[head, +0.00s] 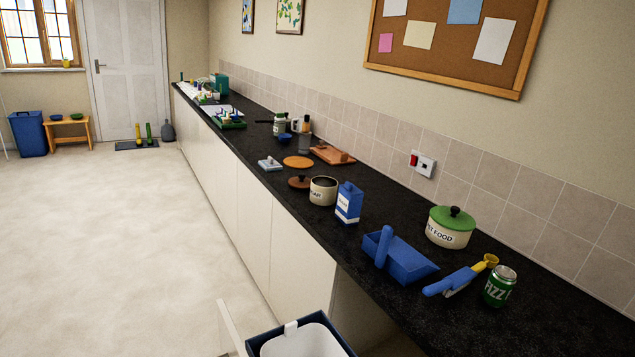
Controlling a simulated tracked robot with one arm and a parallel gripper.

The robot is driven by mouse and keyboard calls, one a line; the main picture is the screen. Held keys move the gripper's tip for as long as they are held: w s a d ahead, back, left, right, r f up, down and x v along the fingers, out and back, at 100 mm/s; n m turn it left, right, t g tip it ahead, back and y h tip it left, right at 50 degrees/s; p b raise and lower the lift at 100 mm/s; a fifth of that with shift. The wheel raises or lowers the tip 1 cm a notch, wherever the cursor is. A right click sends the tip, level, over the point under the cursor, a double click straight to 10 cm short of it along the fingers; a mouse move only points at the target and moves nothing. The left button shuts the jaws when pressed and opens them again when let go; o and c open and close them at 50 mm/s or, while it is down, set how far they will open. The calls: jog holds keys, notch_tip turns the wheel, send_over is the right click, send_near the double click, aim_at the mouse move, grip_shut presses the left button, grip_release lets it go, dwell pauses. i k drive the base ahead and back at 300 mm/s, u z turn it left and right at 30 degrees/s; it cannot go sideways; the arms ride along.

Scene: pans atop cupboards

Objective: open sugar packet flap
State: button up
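A blue packet with a white label (349,203) stands upright on the black worktop, right of the middle of the head view. It appears to be the sugar packet, but its label is too small to read. Its top narrows to a small raised part; I cannot tell whether the flap is open or shut. Just left of it stands a cream canister (322,192) marked as sugar, with its dark mouth uncovered. A brown lid with a knob (299,182) lies behind the canister. My gripper is not in view.
A blue dustpan (408,262), blue brush (455,281), green can (499,287) and green-lidded pet food tin (450,228) stand right of the packet. A white-lined bin (302,343) sits below the worktop's front edge. The floor (120,240) at left is clear.

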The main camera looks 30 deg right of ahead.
aim_at(351, 188)
jog(key=u, duration=0.65)
jog(key=k, duration=0.9)
jog(key=u, duration=0.85)
jog(key=i, duration=1.75)
jog(key=z, duration=0.5)
jog(key=i, duration=1.4)
jog(key=z, duration=0.45)
jog(key=i, duration=1.25)
jog(key=z, duration=0.75)
jog(key=i, duration=1.2)
jog(key=z, duration=1.45)
jog(key=i, duration=0.9)
jog(key=z, duration=1.2)
jog(key=i, duration=1.25)
jog(key=z, duration=0.5)
